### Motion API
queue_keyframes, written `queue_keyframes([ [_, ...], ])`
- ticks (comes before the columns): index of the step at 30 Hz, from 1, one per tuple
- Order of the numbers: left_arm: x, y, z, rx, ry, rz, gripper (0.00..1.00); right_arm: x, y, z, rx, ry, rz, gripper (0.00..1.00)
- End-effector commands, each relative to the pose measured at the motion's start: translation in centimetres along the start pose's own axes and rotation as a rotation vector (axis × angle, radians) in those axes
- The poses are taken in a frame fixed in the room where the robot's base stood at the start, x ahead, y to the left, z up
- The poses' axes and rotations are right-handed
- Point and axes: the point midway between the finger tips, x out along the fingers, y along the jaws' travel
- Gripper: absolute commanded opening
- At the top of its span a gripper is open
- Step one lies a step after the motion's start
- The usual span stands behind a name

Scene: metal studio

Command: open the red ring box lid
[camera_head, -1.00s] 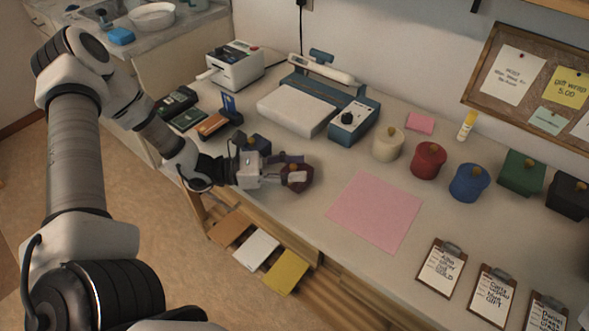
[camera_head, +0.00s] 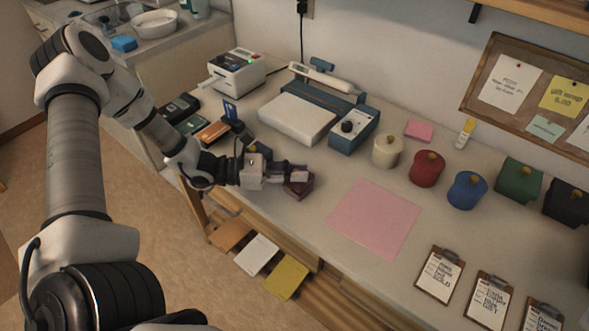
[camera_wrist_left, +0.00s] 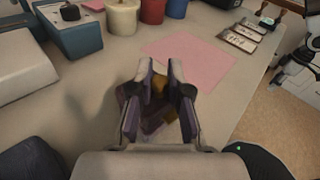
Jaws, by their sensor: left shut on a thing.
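A dark red ring box (camera_head: 298,189) sits near the front edge of the table, under the fingertips of my left gripper (camera_head: 299,172). In the left wrist view the gripper fingers (camera_wrist_left: 154,82) stand on either side of a gold-brown piece (camera_wrist_left: 158,84) at the box's top. The left gripper is shut on the lid, whose surface is mostly hidden by the fingers. Dark, reddish parts of the box (camera_wrist_left: 150,112) show between the fingers. I cannot tell how far the lid is raised. My right gripper is not in view.
A pink sheet (camera_head: 374,218) lies right of the box. Cream (camera_head: 387,152), red (camera_head: 427,170), blue (camera_head: 467,191) and green (camera_head: 519,181) lidded containers stand behind it. A blue-and-white machine (camera_head: 298,117) is at the back. Clipboards (camera_head: 440,275) lie at the front right.

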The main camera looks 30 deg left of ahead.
Motion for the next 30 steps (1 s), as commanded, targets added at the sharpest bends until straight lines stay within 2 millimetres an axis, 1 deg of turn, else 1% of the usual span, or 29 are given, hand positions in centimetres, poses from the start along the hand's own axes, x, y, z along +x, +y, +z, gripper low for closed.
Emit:
queue_keyframes([
  [1,0.1,0.1,0.7,-0.019,0.023,-0.001,0.0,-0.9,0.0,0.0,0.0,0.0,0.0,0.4],
  [9,0.8,0.8,1.6,-0.186,0.192,0.0,0.0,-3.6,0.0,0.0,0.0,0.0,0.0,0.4],
  [17,1.8,1.8,2.2,-0.358,0.37,-0.001,0.0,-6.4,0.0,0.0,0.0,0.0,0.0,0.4],
  [30,3.5,3.4,2.4,-0.651,0.666,-0.001,0.0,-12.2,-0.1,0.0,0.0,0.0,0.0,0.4],
])
